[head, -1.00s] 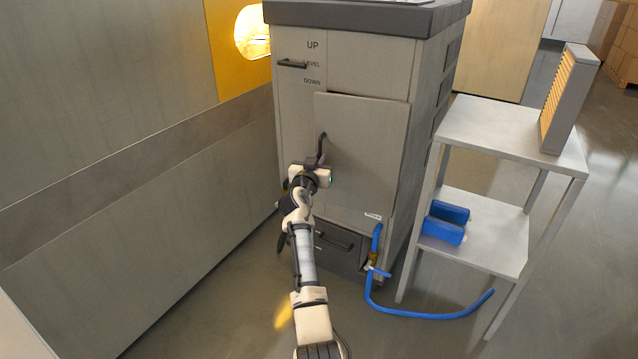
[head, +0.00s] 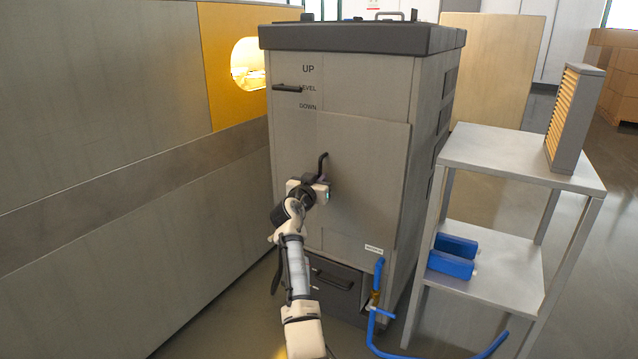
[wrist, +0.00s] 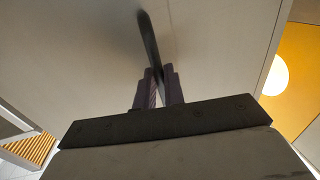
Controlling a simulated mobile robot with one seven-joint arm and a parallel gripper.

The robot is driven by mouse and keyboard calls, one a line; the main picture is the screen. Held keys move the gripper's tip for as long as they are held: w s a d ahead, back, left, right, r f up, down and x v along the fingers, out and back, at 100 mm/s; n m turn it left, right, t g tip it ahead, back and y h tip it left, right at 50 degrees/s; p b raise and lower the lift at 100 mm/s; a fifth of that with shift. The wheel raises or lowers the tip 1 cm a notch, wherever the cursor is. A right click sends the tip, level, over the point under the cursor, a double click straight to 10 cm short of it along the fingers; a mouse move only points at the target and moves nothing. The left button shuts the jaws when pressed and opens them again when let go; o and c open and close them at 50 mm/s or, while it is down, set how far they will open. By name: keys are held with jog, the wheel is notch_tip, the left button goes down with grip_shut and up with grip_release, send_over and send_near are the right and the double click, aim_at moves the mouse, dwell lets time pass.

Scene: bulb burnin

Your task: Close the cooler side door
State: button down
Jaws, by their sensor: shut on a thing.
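The cooler (head: 365,75) is a tall grey cabinet with a dark lid. Its side door (head: 365,185) is a flat grey panel on the facing side, lying close to the cabinet face; I cannot tell whether it is fully flush. The door's black bar handle (head: 322,160) stands at its left side. My gripper (head: 321,182) is at the lower part of this handle. In the wrist view, the two fingers of my gripper (wrist: 159,88) are shut on the handle (wrist: 148,38), whose upper end sticks out past them. The fingers hide its lower part.
A lever (head: 288,88) sits by the UP, LEVEL and DOWN labels. A dark drawer (head: 335,280) and blue hose (head: 377,280) are below the door. A shelf stand (head: 480,150) holds blue blocks (head: 452,258) and a slatted panel (head: 572,118). A grey wall (head: 100,150) runs left.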

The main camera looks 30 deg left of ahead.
jog(key=shift+s+a+r, duration=0.15)
jog(key=shift+s+a, duration=0.15)
jog(key=shift+a, duration=0.35)
jog(key=c, duration=1.5)
grip_release()
jog(key=shift+a, duration=0.2)
jog(key=shift+d, duration=0.1)
jog(key=shift+w+d+f, duration=0.15)
jog(key=shift+d+f, duration=0.05)
jog(key=shift+d, duration=0.1)
jog(key=s, duration=0.4)
jog(key=s+d+p, duration=0.1)
jog(key=s, duration=0.4)
jog(key=s+d+p, duration=0.1)
jog(key=s, duration=0.3)
jog(key=shift+s+d, duration=0.2)
jog(key=shift+s, duration=0.1)
